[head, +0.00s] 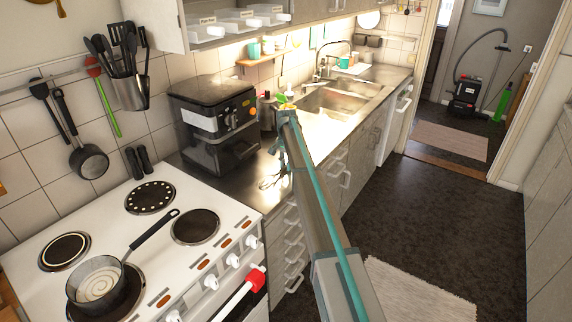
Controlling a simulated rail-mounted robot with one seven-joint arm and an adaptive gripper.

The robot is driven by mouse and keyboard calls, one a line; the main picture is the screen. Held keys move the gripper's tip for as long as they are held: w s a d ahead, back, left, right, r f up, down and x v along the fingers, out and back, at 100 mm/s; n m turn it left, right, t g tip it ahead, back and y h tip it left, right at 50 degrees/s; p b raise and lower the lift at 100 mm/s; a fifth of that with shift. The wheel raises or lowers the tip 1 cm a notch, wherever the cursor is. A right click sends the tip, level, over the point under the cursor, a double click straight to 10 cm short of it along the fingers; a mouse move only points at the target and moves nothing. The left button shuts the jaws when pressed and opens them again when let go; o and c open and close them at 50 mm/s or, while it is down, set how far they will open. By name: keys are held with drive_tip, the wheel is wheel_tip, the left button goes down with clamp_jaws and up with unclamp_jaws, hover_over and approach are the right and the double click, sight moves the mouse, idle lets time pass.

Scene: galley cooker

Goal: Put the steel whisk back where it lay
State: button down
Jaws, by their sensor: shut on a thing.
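The steel whisk (270,182) shows as thin wire loops just left of my arm, over the steel counter beside the cooker. My gripper (279,155) is small in the picture and partly hidden by my own arm. It is shut on the whisk, just above the wire loops. The whisk's handle is mostly hidden. I cannot tell whether the loops touch the counter.
A black air fryer (215,122) stands left of the whisk. The white cooker (205,268) is at front left, with a saucepan (103,285) on it, its handle pointing toward the counter. The sink (335,100) lies beyond. Utensils hang on the left wall.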

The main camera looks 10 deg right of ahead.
drive_tip(key=c, duration=0.9)
unclamp_jaws()
drive_tip(key=shift+r, duration=0.1)
